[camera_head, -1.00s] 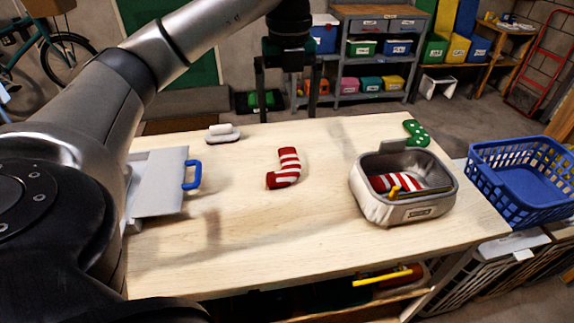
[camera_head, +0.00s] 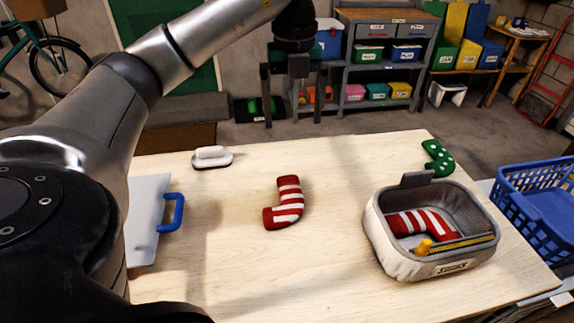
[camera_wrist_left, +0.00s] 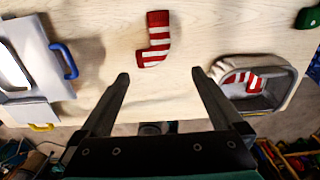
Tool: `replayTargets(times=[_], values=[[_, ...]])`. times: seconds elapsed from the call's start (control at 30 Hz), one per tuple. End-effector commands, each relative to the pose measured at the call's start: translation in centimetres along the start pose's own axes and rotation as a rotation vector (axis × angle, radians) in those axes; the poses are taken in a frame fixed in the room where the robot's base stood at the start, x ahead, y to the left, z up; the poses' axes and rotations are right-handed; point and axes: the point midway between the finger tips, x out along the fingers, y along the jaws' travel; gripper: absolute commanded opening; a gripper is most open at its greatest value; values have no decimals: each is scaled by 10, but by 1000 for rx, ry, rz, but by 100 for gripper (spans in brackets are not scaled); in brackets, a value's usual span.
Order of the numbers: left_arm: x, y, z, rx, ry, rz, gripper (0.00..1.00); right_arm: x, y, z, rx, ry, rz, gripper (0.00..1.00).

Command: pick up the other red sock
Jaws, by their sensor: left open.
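A red-and-white striped sock (camera_head: 286,203) lies flat on the middle of the wooden table. It also shows in the left wrist view (camera_wrist_left: 154,40), beyond and between my fingertips. A second red striped sock (camera_head: 421,224) lies inside the grey basket (camera_head: 378,235) at the table's right; the basket also shows in the left wrist view (camera_wrist_left: 277,101). My left gripper (camera_head: 294,122) is open and empty, fingers pointing down, above the table's far side. In the left wrist view its two fingers (camera_wrist_left: 159,73) are wide apart, with nothing between them. My right gripper is not in view.
A green dotted sock (camera_head: 438,158) lies behind the basket. A white brush (camera_head: 212,157) is at the back left, and a white board with a blue handle (camera_head: 172,213) at the left edge. A blue crate (camera_head: 535,200) stands off the right side. The table around the middle sock is clear.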

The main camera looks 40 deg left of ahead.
Motion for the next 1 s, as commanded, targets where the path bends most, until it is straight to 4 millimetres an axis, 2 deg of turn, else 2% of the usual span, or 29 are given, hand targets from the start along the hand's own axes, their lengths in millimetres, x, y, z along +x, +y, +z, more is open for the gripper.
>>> replayTargets(times=[0.03, 0.13, 0.3, 0.6, 0.67, 0.8, 1.0], values=[[15, 0, 0, -1, 1, 1, 100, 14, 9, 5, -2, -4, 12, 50], [32, 0, 0, -1, 1, 1, 100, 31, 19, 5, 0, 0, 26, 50], [56, 0, 0, -1, 1, 1, 100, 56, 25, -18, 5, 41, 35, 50], [67, 0, 0, -1, 1, 1, 100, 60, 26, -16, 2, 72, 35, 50], [73, 0, 0, -1, 1, 1, 100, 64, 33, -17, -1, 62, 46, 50], [101, 1, 0, -2, 2, 5, 100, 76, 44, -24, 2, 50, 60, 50], [144, 1, 0, -1, 2, 4, 100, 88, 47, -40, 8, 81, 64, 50]])
